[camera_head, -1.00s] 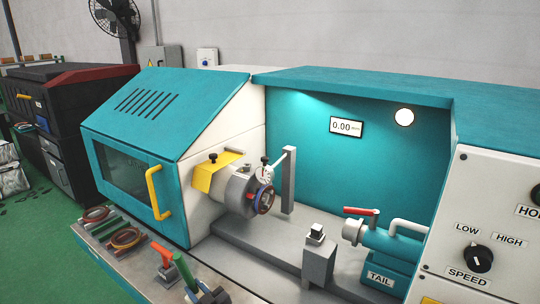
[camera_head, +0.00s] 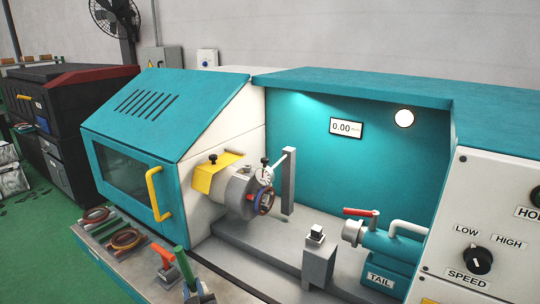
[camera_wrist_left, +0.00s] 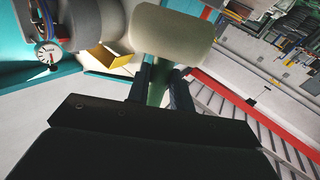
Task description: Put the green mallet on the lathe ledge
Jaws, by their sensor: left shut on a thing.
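The green mallet's handle (camera_head: 182,262) stands up near the bottom edge of the head view, slightly tilted. My left gripper (camera_head: 196,292) is at its lower part, partly cut off by the frame. In the left wrist view my left gripper (camera_wrist_left: 160,88) is shut on the green handle, with a pale blocky head (camera_wrist_left: 172,34) just beyond the fingers. The grey lathe ledge (camera_head: 128,273) runs along the machine's front at lower left. I cannot tell whether the mallet touches it. My right gripper is not in view.
A red-handled tool (camera_head: 163,253) stands close left of the mallet. The teal guard with its yellow handle (camera_head: 157,193) rises behind. The chuck (camera_head: 240,193), tool post (camera_head: 318,257) and tailstock (camera_head: 385,245) lie to the right.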

